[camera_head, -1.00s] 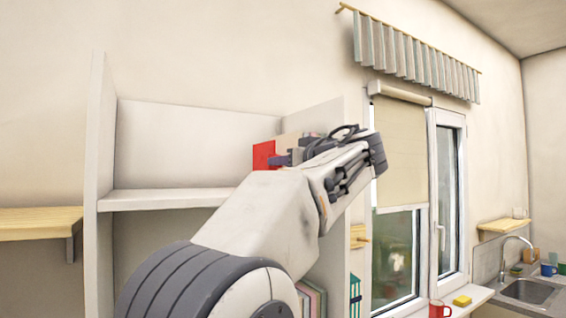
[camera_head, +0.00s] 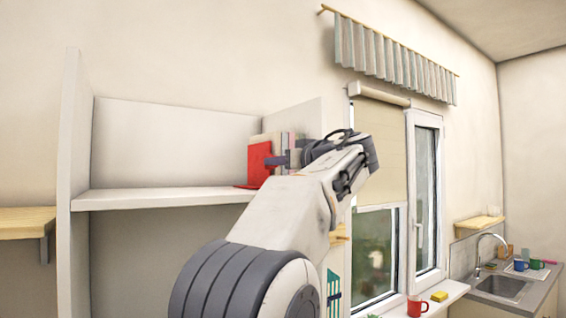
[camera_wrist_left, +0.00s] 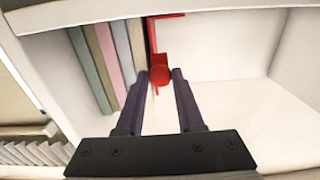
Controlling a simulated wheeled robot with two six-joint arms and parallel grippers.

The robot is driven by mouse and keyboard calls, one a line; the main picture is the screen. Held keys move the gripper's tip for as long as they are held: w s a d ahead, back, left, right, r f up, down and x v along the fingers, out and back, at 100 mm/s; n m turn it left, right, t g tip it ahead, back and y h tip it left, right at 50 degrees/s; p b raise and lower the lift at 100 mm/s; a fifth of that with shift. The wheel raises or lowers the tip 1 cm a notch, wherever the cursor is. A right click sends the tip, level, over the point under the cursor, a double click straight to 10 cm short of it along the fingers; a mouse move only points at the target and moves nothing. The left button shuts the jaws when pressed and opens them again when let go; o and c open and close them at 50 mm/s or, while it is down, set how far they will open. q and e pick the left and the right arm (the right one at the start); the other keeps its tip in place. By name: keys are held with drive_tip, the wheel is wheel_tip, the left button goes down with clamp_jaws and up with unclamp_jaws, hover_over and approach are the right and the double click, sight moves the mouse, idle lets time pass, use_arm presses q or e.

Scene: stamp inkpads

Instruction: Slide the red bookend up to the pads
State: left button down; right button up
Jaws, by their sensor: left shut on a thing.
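The red bookend (camera_head: 258,163) stands upright on the white shelf, with its foot flat on the board. It also shows in the left wrist view (camera_wrist_left: 152,38), with a round red knob facing me. My left gripper (camera_head: 278,160) is shut on this knob, and its two dark fingers (camera_wrist_left: 160,78) flank it. The pads (camera_wrist_left: 108,60) stand upright in a row to the left of the bookend in the wrist view, in green, mauve and tan tones. The nearest pad is close beside the bookend; I cannot tell whether they touch. My forearm hides part of the pads in the head view.
The white shelf board (camera_head: 150,200) is bare to the left of the bookend. An upright side panel (camera_head: 72,150) closes the shelf at the left. A window with a blind (camera_head: 385,150) is at the right, with a red mug (camera_head: 417,306) on its sill.

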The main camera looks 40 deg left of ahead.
use_arm(q)
drive_tip(key=c, duration=0.5)
unclamp_jaws()
drive_tip(key=shift+c, duration=0.2)
drive_tip(key=shift+d, duration=0.2)
drive_tip(key=b+v, duration=0.4)
drive_tip(key=v, duration=0.6)
drive_tip(key=shift+r, duration=0.1)
